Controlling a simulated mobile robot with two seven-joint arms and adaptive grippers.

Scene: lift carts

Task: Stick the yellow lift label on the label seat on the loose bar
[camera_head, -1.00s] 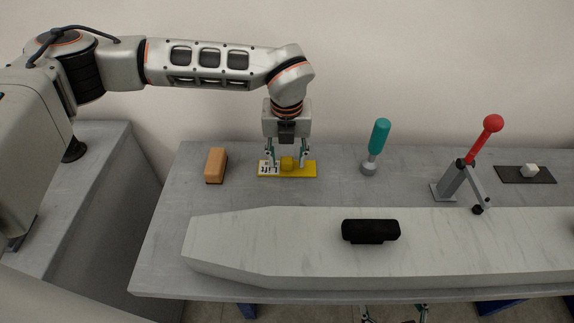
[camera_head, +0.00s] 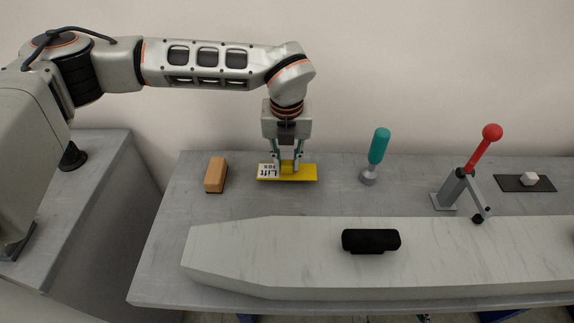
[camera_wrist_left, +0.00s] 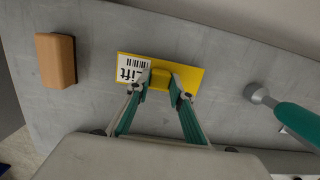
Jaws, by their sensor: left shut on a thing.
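The yellow lift label (camera_head: 306,173) is a flat plate with a white printed "Lift" patch and a raised yellow grip block. It is at the back left of the table and also shows in the left wrist view (camera_wrist_left: 187,77). My left gripper (camera_head: 287,168) points down from above and is shut on the label's grip block. I cannot tell for sure whether the label is clear of the tabletop. The long pale bar (camera_head: 300,262) lies along the table front, with a black part (camera_head: 371,240) on top. I cannot make out a label seat.
An orange-brown block (camera_head: 216,175) stands left of the label. To the right are a teal-handled tool (camera_head: 378,152), a red-knobbed lever clamp (camera_head: 478,160) and a dark mat (camera_head: 512,183) with a white piece (camera_head: 529,179). Grey tabletop (camera_head: 300,200) is free between label and bar.

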